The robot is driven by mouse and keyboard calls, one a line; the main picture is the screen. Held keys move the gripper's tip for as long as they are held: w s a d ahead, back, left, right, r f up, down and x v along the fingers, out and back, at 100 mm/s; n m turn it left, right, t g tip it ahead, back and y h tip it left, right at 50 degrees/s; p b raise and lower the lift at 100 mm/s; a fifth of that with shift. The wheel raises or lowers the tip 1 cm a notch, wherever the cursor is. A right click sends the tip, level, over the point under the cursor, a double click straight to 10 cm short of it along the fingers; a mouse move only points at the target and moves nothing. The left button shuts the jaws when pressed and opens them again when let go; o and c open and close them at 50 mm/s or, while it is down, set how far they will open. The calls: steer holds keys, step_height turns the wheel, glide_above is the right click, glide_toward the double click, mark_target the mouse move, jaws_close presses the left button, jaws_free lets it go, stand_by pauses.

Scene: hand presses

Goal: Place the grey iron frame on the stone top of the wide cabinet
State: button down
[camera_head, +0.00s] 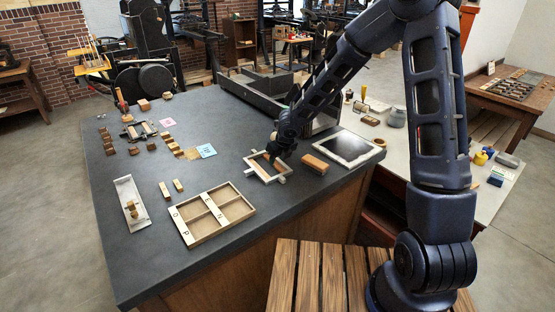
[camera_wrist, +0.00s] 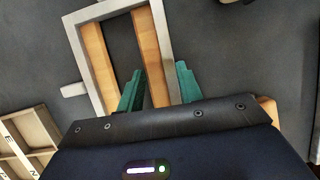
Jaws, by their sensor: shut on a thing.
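The grey iron frame (camera_head: 253,170) is a light grey rectangle with wooden bars inside and small lugs at its sides. It is over the dark stone top (camera_head: 120,225) of the wide cabinet, near its right edge. I cannot tell whether it rests on the stone or hangs just above it. My gripper (camera_head: 278,155) is shut on one side of the frame. In the wrist view, the green fingers of my gripper (camera_wrist: 158,85) stand either side of a wooden bar and rail of the frame (camera_wrist: 84,62). The near end of the frame is hidden by my gripper.
A wooden block (camera_head: 315,164) and a dark plate in a light frame (camera_head: 348,149) lie right of the iron frame. A divided wooden tray (camera_head: 215,238) is at front left. A pale metal tray (camera_head: 126,190) and small blocks lie farther left. Bare stone lies between them.

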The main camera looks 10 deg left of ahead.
steer(key=c, duration=0.9)
jaws_free()
steer(key=shift+v, duration=6)
steer(key=shift+s, duration=0.1)
